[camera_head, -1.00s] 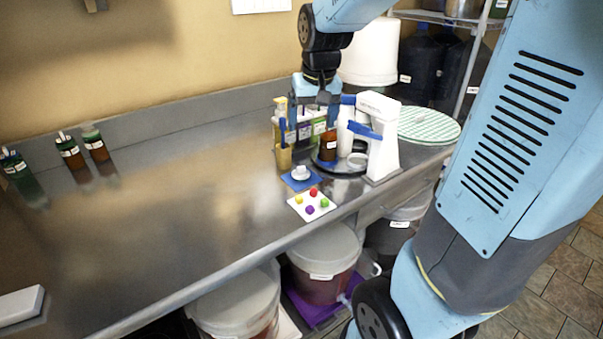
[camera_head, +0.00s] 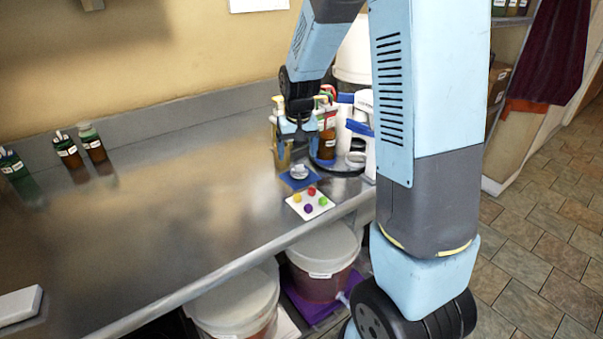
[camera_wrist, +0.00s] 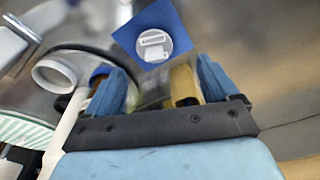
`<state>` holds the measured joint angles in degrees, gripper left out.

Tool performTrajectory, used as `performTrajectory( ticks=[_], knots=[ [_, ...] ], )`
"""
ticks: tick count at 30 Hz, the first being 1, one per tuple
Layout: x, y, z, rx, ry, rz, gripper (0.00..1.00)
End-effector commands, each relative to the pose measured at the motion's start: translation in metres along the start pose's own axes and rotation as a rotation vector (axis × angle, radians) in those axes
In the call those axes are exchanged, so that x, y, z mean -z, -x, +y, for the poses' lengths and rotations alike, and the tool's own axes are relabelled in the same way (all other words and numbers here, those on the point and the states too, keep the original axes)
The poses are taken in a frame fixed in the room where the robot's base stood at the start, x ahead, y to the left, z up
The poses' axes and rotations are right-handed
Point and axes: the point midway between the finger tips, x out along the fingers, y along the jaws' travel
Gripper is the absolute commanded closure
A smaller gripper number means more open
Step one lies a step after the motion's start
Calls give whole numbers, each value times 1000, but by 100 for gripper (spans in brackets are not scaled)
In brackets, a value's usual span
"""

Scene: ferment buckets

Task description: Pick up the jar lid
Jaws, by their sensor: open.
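A small white round piece with a raised block on top, which looks like the jar lid (camera_head: 299,171), lies on a blue square mat (camera_head: 287,180) on the steel counter. In the wrist view the lid (camera_wrist: 154,44) shows whole on the blue mat (camera_wrist: 178,14), ahead of my fingers. My gripper (camera_wrist: 160,82) is open, with blue fingers apart and nothing held. A tan holder (camera_wrist: 183,82) shows between the fingers, apparently beyond them. In the head view my gripper (camera_head: 299,142) hangs behind the lid, partly hidden by the wrist.
Behind the lid stand an amber bottle (camera_head: 327,141) and a white device with blue parts (camera_head: 361,128), crowded near my gripper. A white card with coloured balls (camera_head: 309,203) lies in front of the mat. Lidded buckets (camera_head: 321,250) stand below the counter.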

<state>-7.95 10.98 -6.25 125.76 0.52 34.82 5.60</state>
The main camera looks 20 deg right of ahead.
Motion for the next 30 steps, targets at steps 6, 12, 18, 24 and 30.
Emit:
performTrajectory(
  ticks=[6,12,18,24,30],
  knots=[
    [0,-15,1,0,0,0,12],
    [2,-34,6,-1,-2,-3,12],
    [3,-58,9,0,-1,-2,12],
    [3,-67,9,0,-1,1,12],
    [4,-67,9,0,-1,1,14]
  ],
)
